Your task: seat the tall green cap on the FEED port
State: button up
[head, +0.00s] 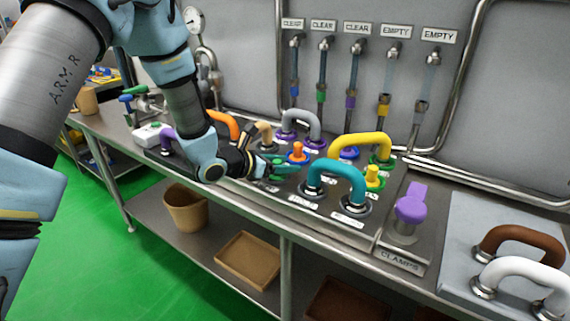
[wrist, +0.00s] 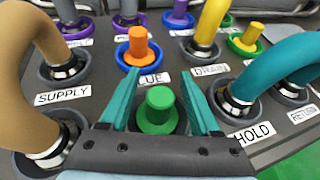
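The green cap (wrist: 157,108) stands upright in the wrist view, in or over a dark round port ring between my two teal fingers. My gripper (wrist: 160,70) is open around it, with a gap visible on each side of its knob. Whether the cap is fully down on the port is not clear. No FEED label is readable; any label in front of this port is hidden by my gripper.
An orange cap (wrist: 138,48) on a blue ring stands just beyond. A tan handle (wrist: 35,40) is close on the left and a teal handle (wrist: 275,60) on the right. A yellow handle (head: 360,143) and yellow cap (head: 373,177) stand nearby. A purple clamp (head: 410,206) is farther right.

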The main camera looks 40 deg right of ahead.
jog(key=b+v, duration=0.3)
jog(key=v, duration=0.7)
jog(key=shift+a+r, duration=0.1)
jog(key=shift+a, duration=0.3)
jog(key=shift+a, duration=0.1)
jog(key=w+a+m+t+y, duration=0.1)
jog(key=a+m+y, duration=0.5)
jog(key=a, duration=1.5)
jog(key=w+a+m+t+y, duration=0.1)
jog(key=w+a+m+y, duration=0.1)
jog(key=a+m+y, duration=0.5)
jog(key=a+m, duration=0.5)
jog(key=a, duration=0.8)
jog(key=shift+w+a+m, duration=0.3)
jog(key=shift+w+a, duration=0.05)
jog(key=shift+a, duration=0.05)
jog(key=shift+o, duration=0.2)
